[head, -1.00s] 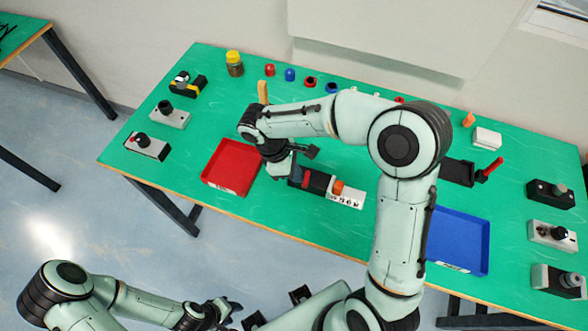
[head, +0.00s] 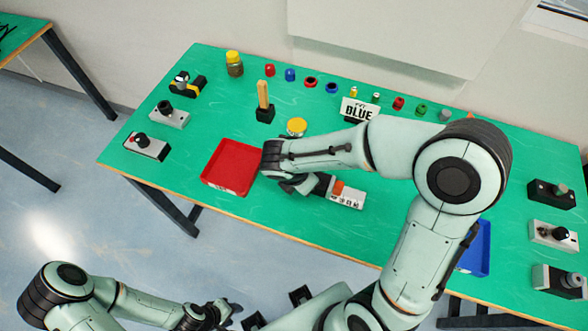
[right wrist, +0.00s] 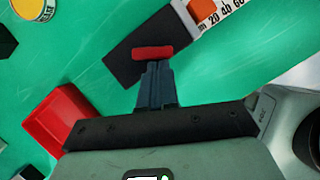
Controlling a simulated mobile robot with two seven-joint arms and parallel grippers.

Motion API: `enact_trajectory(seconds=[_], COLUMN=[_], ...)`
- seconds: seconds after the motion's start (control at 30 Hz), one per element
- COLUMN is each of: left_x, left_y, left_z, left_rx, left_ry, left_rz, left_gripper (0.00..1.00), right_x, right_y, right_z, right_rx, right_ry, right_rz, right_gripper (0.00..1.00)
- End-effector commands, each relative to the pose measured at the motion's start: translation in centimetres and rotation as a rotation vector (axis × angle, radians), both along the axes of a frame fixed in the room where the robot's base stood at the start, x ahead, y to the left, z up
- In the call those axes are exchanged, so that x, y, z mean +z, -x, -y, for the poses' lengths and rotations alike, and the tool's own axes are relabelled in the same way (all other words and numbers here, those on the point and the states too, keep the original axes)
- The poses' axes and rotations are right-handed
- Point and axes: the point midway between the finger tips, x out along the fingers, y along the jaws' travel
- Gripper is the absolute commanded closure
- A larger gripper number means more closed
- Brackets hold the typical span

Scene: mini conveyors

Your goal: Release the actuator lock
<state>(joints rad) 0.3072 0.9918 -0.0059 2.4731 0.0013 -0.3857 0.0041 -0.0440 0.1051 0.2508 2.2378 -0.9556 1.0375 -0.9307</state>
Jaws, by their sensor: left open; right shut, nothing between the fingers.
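A small device with a black body, an orange slider (head: 338,187) and a white number scale (head: 346,197) lies on the green table right of the red tray. The right wrist view shows its black body (right wrist: 130,55), orange slider (right wrist: 203,9) and scale. A red bar (right wrist: 153,52) shows there at my right fingertips, over the body; I cannot tell whether they touch it. My right gripper (right wrist: 155,82) is shut with nothing between its fingers; in the head view its arm hides the device's left end. My left gripper (head: 220,312) is open and empty, low in front of the table.
The red tray (head: 208,177) is left of the device, the blue tray (head: 487,250) right, partly behind my arm. Switch boxes (head: 147,146) line the left; more (head: 552,235) line the right.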

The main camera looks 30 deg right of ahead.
Motion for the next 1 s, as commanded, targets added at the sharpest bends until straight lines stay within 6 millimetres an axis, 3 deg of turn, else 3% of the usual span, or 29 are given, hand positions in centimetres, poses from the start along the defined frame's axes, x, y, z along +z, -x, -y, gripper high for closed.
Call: enact_trajectory(seconds=[0.1,1.0], left_x=[0.08,0.16], left_y=[-0.05,-0.1], left_z=[0.0,0.0], left_rx=[0.0,0.0], left_ry=[0.0,0.0], left_rz=[0.001,0.001], left_gripper=[0.57,0.57], right_x=[0.04,-0.06], right_y=[0.22,0.71], right_z=[0.33,1.13], right_rx=[0.08,0.069], right_ry=[0.001,0.001], right_rz=[0.001,-0.003], right_gripper=[1.0,1.0])
